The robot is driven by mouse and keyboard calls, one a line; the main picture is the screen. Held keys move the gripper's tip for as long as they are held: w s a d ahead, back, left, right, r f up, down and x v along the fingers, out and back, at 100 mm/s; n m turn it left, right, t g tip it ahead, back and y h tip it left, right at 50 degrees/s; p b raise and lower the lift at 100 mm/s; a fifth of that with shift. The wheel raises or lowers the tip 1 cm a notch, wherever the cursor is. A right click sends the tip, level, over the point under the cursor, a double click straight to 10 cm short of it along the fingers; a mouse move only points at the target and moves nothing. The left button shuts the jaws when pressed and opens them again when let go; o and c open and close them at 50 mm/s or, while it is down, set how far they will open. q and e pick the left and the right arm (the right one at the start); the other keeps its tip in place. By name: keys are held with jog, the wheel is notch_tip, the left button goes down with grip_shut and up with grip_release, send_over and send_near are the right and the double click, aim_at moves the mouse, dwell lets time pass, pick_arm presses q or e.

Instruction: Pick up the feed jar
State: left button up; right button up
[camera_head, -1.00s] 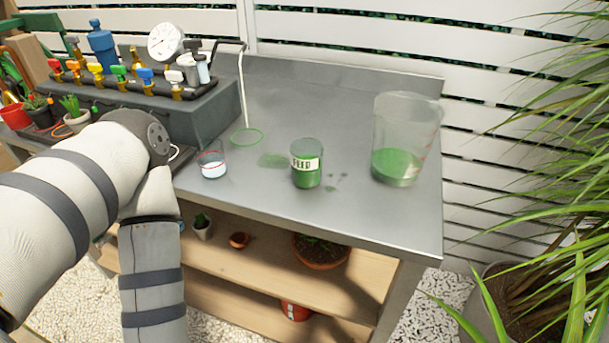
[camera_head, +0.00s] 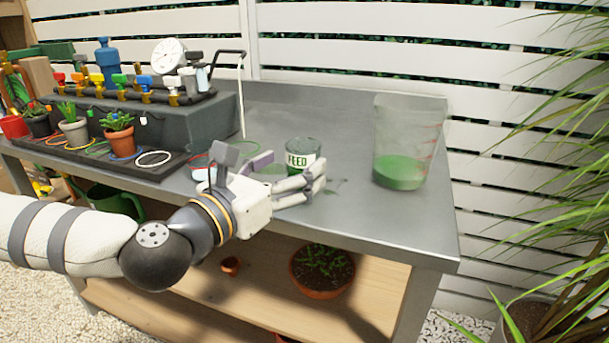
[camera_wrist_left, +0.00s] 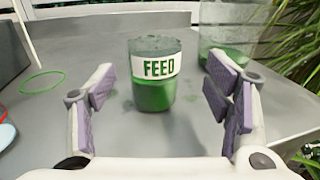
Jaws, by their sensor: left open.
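The feed jar (camera_head: 303,153) is a small clear jar with green liquid and a white FEED label. It stands upright on the metal bench. It also shows in the left wrist view (camera_wrist_left: 154,94), centred between the fingers and a little beyond their tips. My left gripper (camera_head: 290,174) is open in front of the jar, and its fingers hide the jar's lower part in the head view. In the left wrist view the open gripper (camera_wrist_left: 163,95) has purple pads on either side of the jar, with gaps. My right gripper is not in view.
A large beaker (camera_head: 402,150) with green liquid stands to the right on the bench (camera_head: 345,110). Green spill marks lie around the jar. A small cup (camera_head: 200,174) is partly behind my gripper. Valves (camera_head: 130,83) and potted plants (camera_head: 118,135) are at the left.

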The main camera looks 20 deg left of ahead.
aim_at(293, 164)
pick_arm(q)
jog(key=x, duration=0.5)
jog(key=shift+w+a+f, duration=0.25)
jog(key=shift+f, duration=0.1)
jog(key=c, duration=1.5)
jog(key=shift+o, duration=0.2)
jog(key=shift+r, duration=0.15)
